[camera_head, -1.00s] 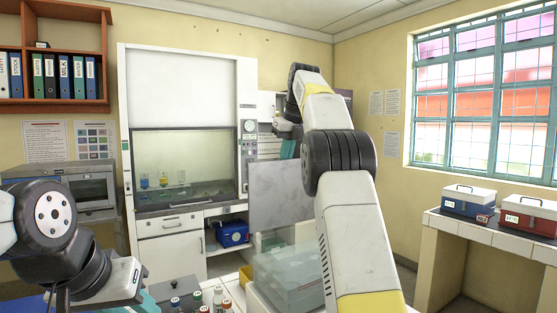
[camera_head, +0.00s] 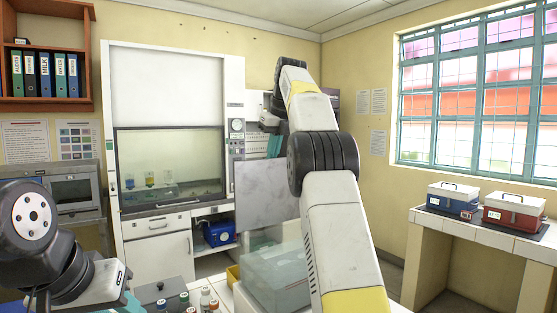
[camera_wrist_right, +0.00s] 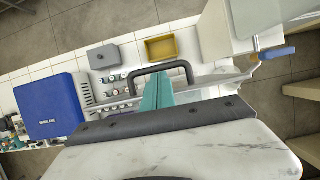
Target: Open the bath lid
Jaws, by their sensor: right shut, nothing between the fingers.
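The bath (camera_head: 275,283) is a translucent, pale tank on the bench at lower centre, partly behind my right arm. A grey marbled panel, the bath lid (camera_head: 265,190), stands upright above its far side. My right gripper (camera_head: 274,145) is beyond my raised forearm, with its teal fingers pointing down just above the panel. In the right wrist view the fingers (camera_wrist_right: 156,92) are shut and empty, close to a black bar handle (camera_wrist_right: 165,70). Whether they touch the handle is unclear. My left gripper (camera_head: 132,303) shows only a bit of teal at the bottom left edge.
A grey lidded box (camera_head: 160,292) and several capped bottles (camera_head: 207,299) stand left of the bath. A yellow tray (camera_wrist_right: 163,48) and a blue box (camera_wrist_right: 50,108) show in the wrist view. A fume hood (camera_head: 170,165) stands behind. Two cases sit on the right bench (camera_head: 480,235).

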